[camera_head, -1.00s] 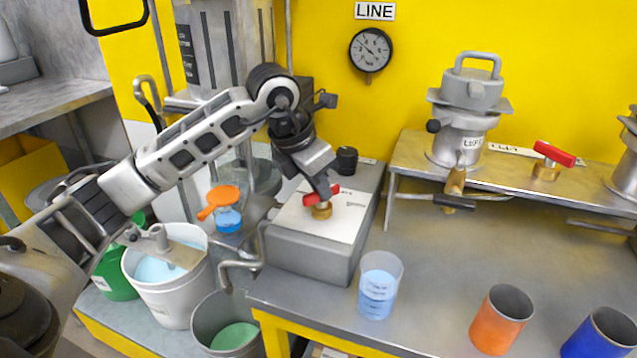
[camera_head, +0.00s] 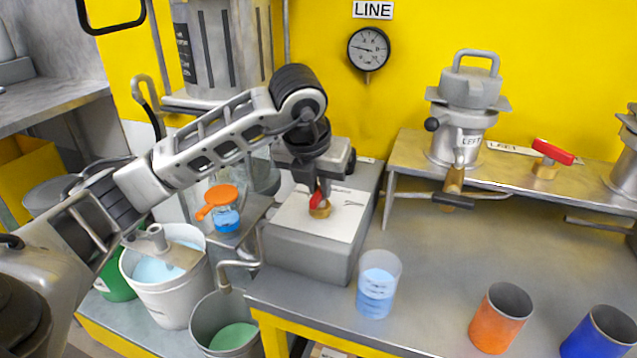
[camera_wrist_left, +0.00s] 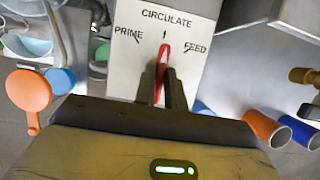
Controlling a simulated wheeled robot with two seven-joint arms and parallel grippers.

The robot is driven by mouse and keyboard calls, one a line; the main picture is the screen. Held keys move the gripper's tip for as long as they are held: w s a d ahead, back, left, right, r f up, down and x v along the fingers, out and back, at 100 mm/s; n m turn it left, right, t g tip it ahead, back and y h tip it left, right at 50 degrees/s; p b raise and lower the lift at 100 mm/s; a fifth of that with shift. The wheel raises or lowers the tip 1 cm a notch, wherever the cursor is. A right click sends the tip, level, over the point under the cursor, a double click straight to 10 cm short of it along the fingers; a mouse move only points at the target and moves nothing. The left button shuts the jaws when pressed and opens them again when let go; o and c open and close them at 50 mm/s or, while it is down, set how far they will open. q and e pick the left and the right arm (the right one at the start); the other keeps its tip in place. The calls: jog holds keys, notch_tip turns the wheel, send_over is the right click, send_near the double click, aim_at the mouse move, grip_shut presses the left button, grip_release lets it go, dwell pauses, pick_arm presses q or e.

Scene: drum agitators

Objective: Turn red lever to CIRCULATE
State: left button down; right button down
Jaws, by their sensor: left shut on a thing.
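The red lever (camera_head: 318,199) sits on a brass valve body on top of a grey box (camera_head: 305,250). In the left wrist view the red lever (camera_wrist_left: 161,68) points up, close to the CIRCULATE mark on the white label plate (camera_wrist_left: 180,15), which also carries PRIME on the left and FEED on the right. My left gripper (camera_head: 314,190) comes down from above and is shut on the lever. Its fingers (camera_wrist_left: 161,92) lie on both sides of the lever in the left wrist view. The right gripper is not in view.
A clear beaker of blue liquid (camera_head: 379,285) stands right of the box, with an orange cup (camera_head: 501,318) and a blue cup (camera_head: 600,335) farther right. A second red lever (camera_head: 553,152) is on the raised shelf. A gauge (camera_head: 369,48) hangs on the yellow wall.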

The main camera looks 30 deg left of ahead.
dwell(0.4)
pick_arm(q)
jog(key=c, duration=1.5)
grip_release()
jog(key=shift+o, duration=0.2)
jog(key=shift+r, duration=0.15)
